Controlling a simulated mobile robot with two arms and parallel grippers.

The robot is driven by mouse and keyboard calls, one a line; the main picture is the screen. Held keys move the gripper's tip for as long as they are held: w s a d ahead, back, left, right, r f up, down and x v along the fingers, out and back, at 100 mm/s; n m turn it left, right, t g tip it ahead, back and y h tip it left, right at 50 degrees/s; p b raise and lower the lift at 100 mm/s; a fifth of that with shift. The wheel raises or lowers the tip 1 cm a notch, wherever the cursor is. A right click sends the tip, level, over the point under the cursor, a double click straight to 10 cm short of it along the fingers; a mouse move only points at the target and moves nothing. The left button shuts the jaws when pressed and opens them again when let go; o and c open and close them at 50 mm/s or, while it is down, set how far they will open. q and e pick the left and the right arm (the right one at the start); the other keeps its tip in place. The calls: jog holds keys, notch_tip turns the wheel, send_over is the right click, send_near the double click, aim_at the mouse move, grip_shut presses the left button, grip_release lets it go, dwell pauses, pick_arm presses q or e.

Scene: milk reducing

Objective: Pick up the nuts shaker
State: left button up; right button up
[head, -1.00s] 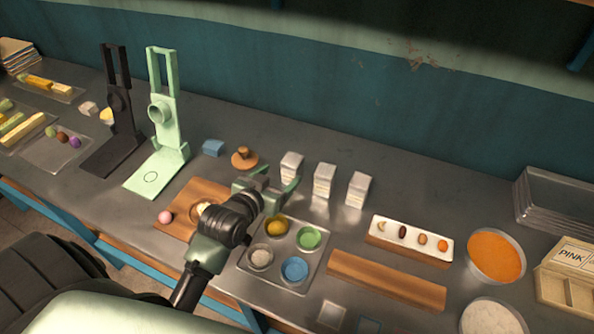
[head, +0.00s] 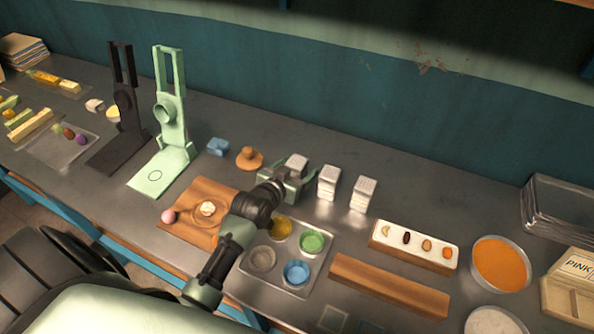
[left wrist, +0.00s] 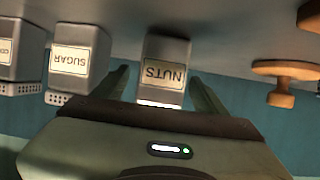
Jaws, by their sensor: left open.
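The nuts shaker (head: 297,163) is a small pale box at the left end of a row of three shakers. In the left wrist view the nuts shaker (left wrist: 164,70) appears upside down, with its NUTS label facing the camera. My left gripper (head: 286,182) is open at the shaker and hides its lower part in the head view. In the left wrist view its fingers (left wrist: 160,88) are on either side of the shaker, with small gaps showing. My right gripper is not in view.
The sugar shaker (head: 329,182) and a third shaker (head: 363,195) stand to the right. A wooden knobbed piece (head: 250,158) and a blue block (head: 218,147) lie left. A tray of coloured cups (head: 325,262) and a wooden board (head: 190,218) are in front.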

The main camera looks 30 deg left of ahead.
pick_arm(q)
grip_shut()
jog(key=shift+r, duration=0.1)
